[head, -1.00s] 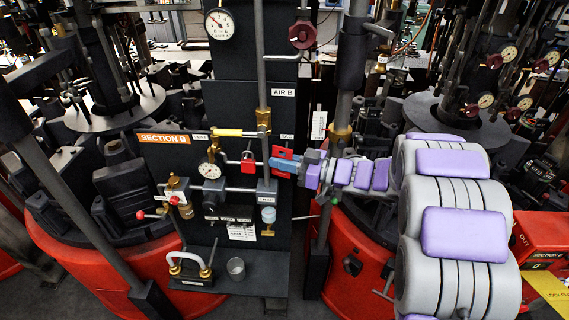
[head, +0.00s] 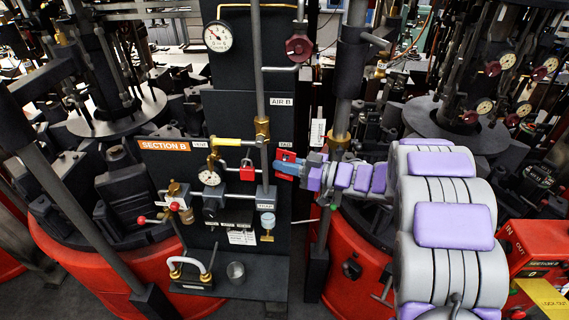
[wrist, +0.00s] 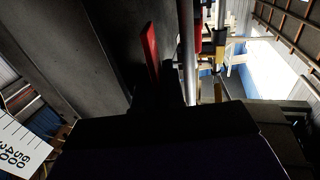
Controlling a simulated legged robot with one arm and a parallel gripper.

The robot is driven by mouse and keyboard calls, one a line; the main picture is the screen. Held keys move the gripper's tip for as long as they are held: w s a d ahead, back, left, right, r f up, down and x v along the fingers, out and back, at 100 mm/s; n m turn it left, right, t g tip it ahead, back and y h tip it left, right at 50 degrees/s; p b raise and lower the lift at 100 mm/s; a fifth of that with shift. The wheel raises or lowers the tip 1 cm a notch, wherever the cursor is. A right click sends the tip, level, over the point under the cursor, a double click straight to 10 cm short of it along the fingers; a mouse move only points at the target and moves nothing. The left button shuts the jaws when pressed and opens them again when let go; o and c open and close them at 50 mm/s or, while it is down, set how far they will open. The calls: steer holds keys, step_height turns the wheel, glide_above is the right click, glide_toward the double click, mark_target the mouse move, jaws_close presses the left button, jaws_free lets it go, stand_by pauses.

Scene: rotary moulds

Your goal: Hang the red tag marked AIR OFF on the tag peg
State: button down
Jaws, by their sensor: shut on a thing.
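The red tag (head: 286,156) is at the right edge of the dark panel, just below the small white TAG label (head: 285,140). My gripper (head: 279,166) has blue fingers and is shut on the tag, reaching in from the right. In the wrist view the tag (wrist: 151,55) shows as a thin upright red strip, nearly edge-on, beside a grey surface. Its lettering cannot be read. The tag peg cannot be made out; the tag and fingers cover the area below the label.
A red padlock (head: 247,171) hangs just left of the tag, below a yellow handle (head: 229,142). A vertical grey pipe (head: 260,80) runs between padlock and tag. A ledge (head: 262,275) below carries a grey cup (head: 235,271). A red-handled valve (head: 299,47) is above.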

steer(key=c, duration=1.2)
jaws_free()
steer(key=shift+s+r, duration=0.1)
steer(key=shift+o, duration=0.3)
steer(key=shift+r, duration=0.1)
steer(key=shift+d, duration=0.15)
